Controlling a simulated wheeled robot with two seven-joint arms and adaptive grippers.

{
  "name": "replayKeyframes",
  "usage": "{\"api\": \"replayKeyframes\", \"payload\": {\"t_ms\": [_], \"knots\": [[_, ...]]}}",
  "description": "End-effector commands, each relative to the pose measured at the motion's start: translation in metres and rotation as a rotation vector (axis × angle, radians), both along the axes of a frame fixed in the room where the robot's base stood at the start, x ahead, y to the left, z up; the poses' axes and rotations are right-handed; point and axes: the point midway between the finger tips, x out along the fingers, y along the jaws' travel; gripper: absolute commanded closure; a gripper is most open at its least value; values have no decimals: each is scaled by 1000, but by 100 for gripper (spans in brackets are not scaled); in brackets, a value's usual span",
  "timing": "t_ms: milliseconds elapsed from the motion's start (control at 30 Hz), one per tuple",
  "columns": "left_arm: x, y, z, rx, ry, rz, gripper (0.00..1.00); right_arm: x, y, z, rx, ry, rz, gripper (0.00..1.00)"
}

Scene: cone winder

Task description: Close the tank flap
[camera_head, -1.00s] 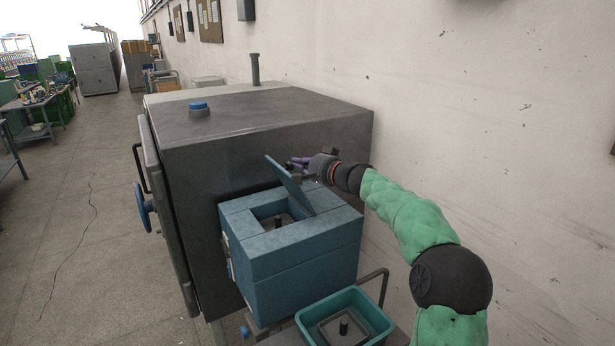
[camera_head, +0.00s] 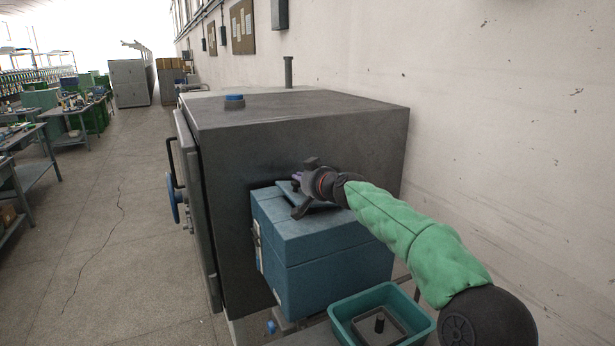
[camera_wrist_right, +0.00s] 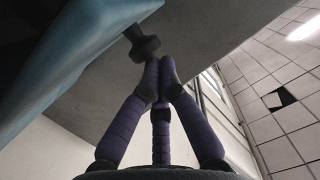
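The blue tank (camera_head: 325,262) stands against the dark machine's side. Its flap (camera_head: 322,206) lies low over the top opening, nearly flat. My right gripper covers most of the flap, so I cannot tell whether it is fully seated. My right gripper (camera_head: 298,184) is at the flap, its arm reaching in from the right. In the right wrist view its purple fingers (camera_wrist_right: 162,72) are drawn together with nothing visible between them. A dark knob (camera_wrist_right: 143,43) sits just beyond the fingertips, beside a blue surface at the left. My left gripper is not in view.
The large dark machine (camera_head: 300,130) with a blue cap on top stands behind the tank. A teal tray (camera_head: 345,325) sits in front of the tank, below my right arm. The wall is close on the right.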

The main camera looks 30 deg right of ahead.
Motion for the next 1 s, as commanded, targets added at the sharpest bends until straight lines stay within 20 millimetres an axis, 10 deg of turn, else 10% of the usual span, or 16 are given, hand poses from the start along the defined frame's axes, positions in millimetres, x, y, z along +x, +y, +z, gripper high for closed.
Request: {"api": "replayKeyframes", "payload": {"t_ms": [1000], "knots": [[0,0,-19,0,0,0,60,1,13,-24,2,1,0,100]]}}
